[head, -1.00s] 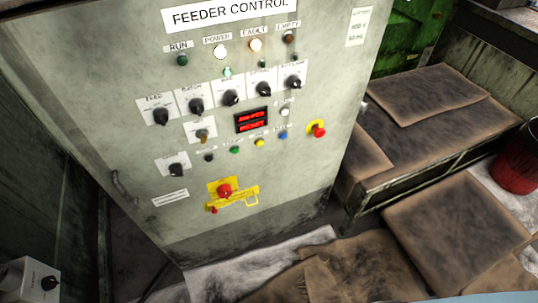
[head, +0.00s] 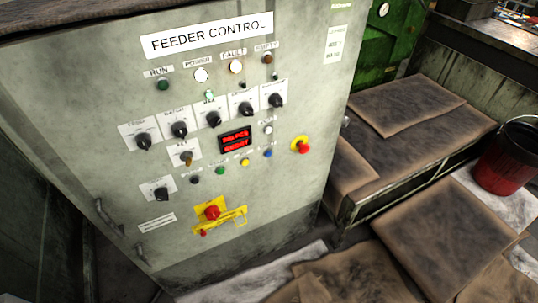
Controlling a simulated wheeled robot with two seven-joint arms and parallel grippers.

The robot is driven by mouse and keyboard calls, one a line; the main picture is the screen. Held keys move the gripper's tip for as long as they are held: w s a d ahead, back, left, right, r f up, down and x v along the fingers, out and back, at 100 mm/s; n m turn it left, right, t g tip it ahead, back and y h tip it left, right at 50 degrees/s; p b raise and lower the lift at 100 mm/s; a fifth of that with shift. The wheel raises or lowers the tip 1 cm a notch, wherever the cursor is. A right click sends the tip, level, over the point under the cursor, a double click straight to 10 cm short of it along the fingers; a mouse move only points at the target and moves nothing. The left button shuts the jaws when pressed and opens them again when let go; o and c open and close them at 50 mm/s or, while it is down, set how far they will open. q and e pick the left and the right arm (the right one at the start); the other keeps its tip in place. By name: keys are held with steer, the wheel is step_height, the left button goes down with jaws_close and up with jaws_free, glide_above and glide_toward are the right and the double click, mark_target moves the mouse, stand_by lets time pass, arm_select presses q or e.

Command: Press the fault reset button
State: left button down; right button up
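The feeder control cabinet (head: 305,185) fills the left and middle of the head view. A row of small push buttons runs across its face: a black button (head: 195,180), a green button (head: 220,171), a yellow button (head: 245,162) and a blue button (head: 268,153). A white button (head: 268,130) sits above the blue one. Their labels are too blurred to read, so I cannot tell which is the fault reset. The FAULT lamp (head: 236,67) and POWER lamp (head: 201,75) look bright. A red-lit display (head: 235,141) is left of the white button. Neither gripper is in view.
A red emergency button (head: 302,145) is at the panel's right; another red knob (head: 212,212) sits on a yellow latch below. A low bench (head: 385,185) stands right of the cabinet. A red bucket (head: 503,165) is at far right. Brown sheets (head: 440,235) cover the floor.

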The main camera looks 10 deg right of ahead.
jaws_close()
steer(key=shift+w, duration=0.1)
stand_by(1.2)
